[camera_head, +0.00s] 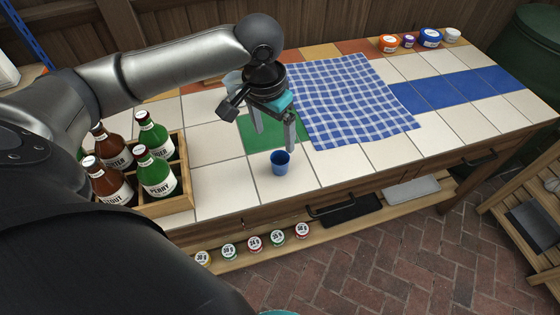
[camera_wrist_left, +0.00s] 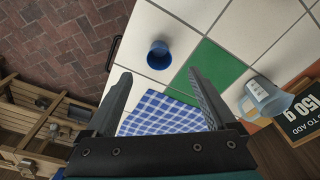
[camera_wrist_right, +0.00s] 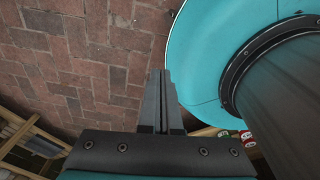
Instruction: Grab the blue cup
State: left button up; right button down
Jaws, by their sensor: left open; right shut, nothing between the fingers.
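A small blue cup (camera_head: 280,162) stands upright on the tiled counter near its front edge, just in front of the green tile. It also shows in the left wrist view (camera_wrist_left: 158,54), beyond the fingertips and between their lines. My left gripper (camera_head: 274,140) is open and empty above the counter, a little behind and above the cup, not touching it. In the left wrist view its two fingers (camera_wrist_left: 160,80) are spread wide. My right gripper (camera_wrist_right: 159,75) is shut and empty, with the brick floor beyond it; in the head view it is hidden.
A blue checked cloth (camera_head: 349,100) lies right of the cup. A wooden crate of bottles (camera_head: 187,180) stands on the left. A clear jug (camera_wrist_left: 266,97) stands beside a black sign (camera_wrist_left: 302,112). Several small tubs (camera_head: 430,38) stand at the far back. Tiles around the cup are clear.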

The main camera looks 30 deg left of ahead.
pick_arm(q)
jog(key=b, duration=0.2)
send_over(280, 160)
jog(key=s, duration=0.3)
jog(key=f, duration=0.6)
jog(key=shift+w+d+f, duration=0.25)
jog(key=shift+d+f, duration=0.05)
jog(key=shift+d, duration=0.05)
jog(key=shift+w+f, duration=0.1)
jog(key=shift+f, duration=0.3)
jog(key=f+b, duration=0.2)
jog(key=f, duration=0.1)
jog(key=shift+w+d+f, duration=0.1)
jog(key=shift+w+f, duration=0.15)
jog(key=shift+w, duration=0.1)
jog(key=shift+w+f+b, duration=0.1)
jog(key=shift+f+b, duration=0.3)
jog(key=shift+c, duration=1)
jog(key=c, duration=0.9)
jog(key=shift+c, duration=1.3)
pick_arm(e)
jog(key=w+d+f+t, duration=0.1)
jog(key=w+d+f, duration=0.3)
jog(key=w, duration=0.1)
jog(key=shift+w+f+h, duration=0.25)
jog(key=shift+f+h, duration=0.05)
jog(key=shift+f, duration=0.05)
pick_arm(q)
jog(key=shift+r, duration=0.2)
